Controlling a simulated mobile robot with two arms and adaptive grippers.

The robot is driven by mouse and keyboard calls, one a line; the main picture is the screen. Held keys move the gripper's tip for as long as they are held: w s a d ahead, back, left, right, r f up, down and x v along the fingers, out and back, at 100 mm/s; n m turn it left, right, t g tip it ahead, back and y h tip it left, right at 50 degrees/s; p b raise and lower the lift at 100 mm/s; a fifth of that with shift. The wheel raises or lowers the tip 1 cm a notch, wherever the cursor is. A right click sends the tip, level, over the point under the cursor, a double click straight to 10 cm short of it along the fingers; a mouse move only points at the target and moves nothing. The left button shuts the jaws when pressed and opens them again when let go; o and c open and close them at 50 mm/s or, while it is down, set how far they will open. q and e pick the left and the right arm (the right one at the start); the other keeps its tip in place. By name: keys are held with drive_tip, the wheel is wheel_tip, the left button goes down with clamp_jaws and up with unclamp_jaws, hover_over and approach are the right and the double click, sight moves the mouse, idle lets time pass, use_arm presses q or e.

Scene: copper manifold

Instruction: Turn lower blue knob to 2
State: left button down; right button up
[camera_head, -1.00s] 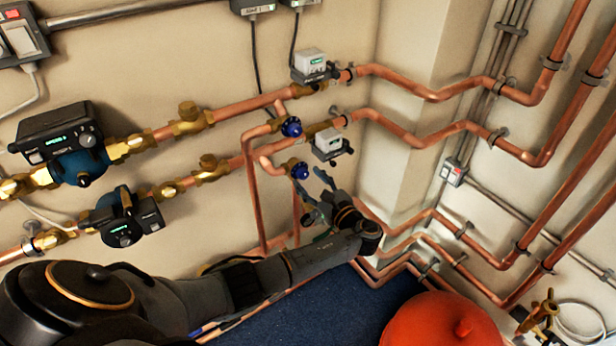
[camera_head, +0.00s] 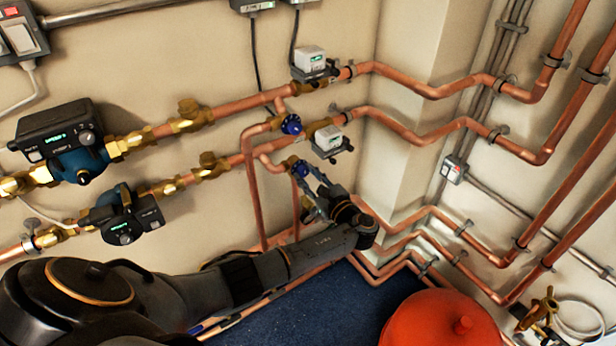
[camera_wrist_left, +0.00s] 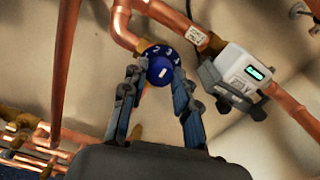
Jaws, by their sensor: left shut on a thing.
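The lower blue knob (camera_head: 299,169) sits at the end of the lower copper branch, below the upper blue knob (camera_head: 291,125). My left gripper (camera_head: 304,182) reaches up to it from below, its fingers on either side of the knob and partly covering it. In the left wrist view the lower knob (camera_wrist_left: 160,70) shows white numerals on its rim, with 2, 3 and 4 seeming readable, and a white mark on its face. The left gripper (camera_wrist_left: 160,80) is shut on this knob there. My right gripper is not in view.
A grey meter box (camera_head: 327,140) sits on the pipe just right of the lower knob, close to my gripper. Copper pipes (camera_head: 255,200) run down the wall on the left. An orange-red vessel (camera_head: 440,322) stands at lower right, and two pumps (camera_head: 125,215) (camera_head: 65,140) hang at left.

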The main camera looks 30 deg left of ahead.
use_arm(q)
drive_tip(key=shift+n, duration=0.3)
drive_tip(key=n+b, duration=0.2)
drive_tip(key=n, duration=0.1)
drive_tip(key=shift+f, duration=0.15)
drive_tip(key=shift+n+b, duration=1.05)
drive_tip(key=shift+n, duration=0.95)
drive_tip(key=c, duration=1)
unclamp_jaws()
